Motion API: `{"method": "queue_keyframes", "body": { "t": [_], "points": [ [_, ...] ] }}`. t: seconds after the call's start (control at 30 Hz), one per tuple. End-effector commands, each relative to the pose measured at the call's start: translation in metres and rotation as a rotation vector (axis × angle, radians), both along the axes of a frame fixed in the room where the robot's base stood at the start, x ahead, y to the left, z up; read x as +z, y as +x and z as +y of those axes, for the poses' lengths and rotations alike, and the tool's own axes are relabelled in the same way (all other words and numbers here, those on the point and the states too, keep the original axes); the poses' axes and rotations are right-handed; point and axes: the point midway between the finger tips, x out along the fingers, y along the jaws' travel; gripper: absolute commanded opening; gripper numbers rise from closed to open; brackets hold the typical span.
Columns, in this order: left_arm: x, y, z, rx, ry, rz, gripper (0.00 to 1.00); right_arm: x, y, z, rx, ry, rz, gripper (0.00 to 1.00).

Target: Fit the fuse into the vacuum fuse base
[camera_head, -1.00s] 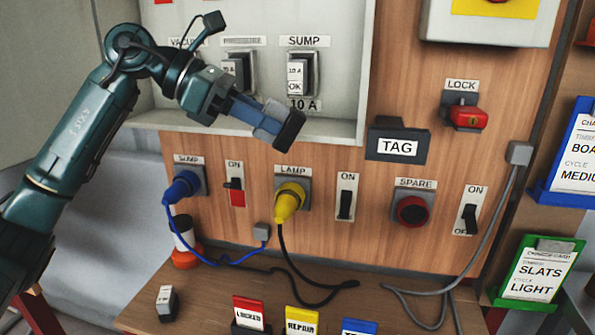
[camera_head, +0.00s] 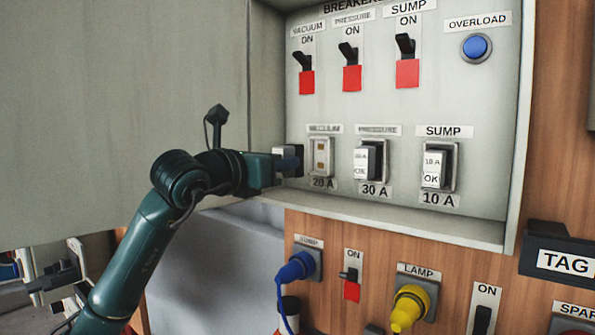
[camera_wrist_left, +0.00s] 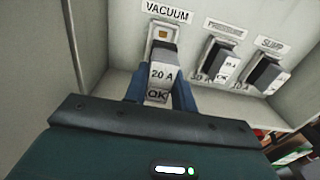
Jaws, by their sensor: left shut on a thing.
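My left gripper (camera_head: 288,162) is shut on a fuse (camera_wrist_left: 160,74), a pale block with a dark body, labelled 20 A and OK in the left wrist view. The blue fingers stand on both sides of it. In the head view the fuse (camera_head: 296,165) is just left of the vacuum fuse base (camera_head: 321,157), which is empty and marked 20 A below. In the wrist view the base (camera_wrist_left: 162,34) lies just beyond the fuse, its lower part hidden. I cannot tell whether they touch. My right gripper is not in view.
The pressure fuse (camera_head: 362,163) and sump fuse (camera_head: 433,169) sit in bases to the right. Breaker switches with red parts, such as the vacuum breaker (camera_head: 305,75), are above. The cabinet's lower ledge (camera_head: 390,222) runs below the bases.

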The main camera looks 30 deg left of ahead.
Motion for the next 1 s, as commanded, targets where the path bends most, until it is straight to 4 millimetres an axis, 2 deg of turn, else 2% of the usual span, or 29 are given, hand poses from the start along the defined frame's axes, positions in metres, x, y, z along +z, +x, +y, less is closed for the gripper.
{"method": "queue_keyframes", "body": {
  "t": [0.37,1.0],
  "points": [
    [0.000,-0.001,0.000,-0.004,0.001,-0.006,0.02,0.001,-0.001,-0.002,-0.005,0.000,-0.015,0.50],
    [0.002,0.051,-0.004,-0.005,0.000,-0.004,0.02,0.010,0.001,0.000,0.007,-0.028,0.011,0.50]
  ]
}}
